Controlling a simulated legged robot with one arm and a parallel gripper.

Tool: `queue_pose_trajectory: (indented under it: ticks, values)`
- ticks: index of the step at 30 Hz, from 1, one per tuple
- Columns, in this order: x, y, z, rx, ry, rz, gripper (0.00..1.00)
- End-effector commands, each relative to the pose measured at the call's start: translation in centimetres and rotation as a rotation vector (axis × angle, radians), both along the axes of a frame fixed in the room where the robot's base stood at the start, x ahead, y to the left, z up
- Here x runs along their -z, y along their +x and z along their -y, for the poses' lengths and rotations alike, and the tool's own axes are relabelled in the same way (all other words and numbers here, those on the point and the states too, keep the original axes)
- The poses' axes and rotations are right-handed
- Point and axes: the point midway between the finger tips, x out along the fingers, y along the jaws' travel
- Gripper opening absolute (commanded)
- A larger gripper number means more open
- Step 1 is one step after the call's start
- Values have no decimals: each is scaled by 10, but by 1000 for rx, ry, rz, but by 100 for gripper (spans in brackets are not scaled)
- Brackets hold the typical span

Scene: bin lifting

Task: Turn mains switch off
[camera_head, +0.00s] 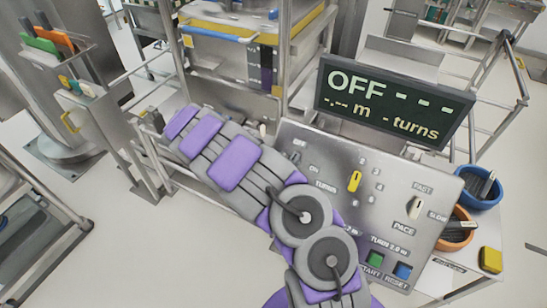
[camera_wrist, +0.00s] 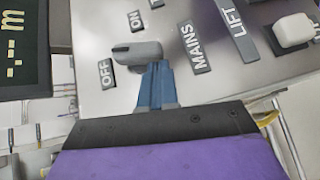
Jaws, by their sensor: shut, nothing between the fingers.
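The mains switch (camera_wrist: 138,52) is a grey knob with a dark tip on a metal panel, in the wrist view. Its tip points left, close to the OFF label (camera_wrist: 105,73), with the ON label (camera_wrist: 134,19) above. My gripper (camera_wrist: 156,68) has its blue fingers shut and empty, right at the knob's lower side; I cannot tell whether they touch it. In the head view my arm hides the mains switch. The display (camera_head: 395,103) above the panel (camera_head: 330,150) reads OFF with dashes.
The panel also has a yellow turns knob (camera_head: 355,181), a white pace knob (camera_head: 416,207), a green start button (camera_head: 375,259) and a blue reset button (camera_head: 403,271). A blue bowl (camera_head: 484,199) and an orange bowl (camera_head: 455,241) stand at the right. A white lift knob (camera_wrist: 294,31) is near.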

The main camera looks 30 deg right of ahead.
Motion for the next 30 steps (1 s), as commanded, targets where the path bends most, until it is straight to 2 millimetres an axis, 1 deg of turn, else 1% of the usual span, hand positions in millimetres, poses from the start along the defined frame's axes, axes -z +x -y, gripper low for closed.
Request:
queue_pose_trajectory:
  ticks: [10, 21, 30]
  values:
    - [-2, -1, 3, 5, 3, 6, 0]
    - [-8, -11, 16, 9, 2, 6, 0]
    - [-7, -13, 21, 11, 6, 4, 0]
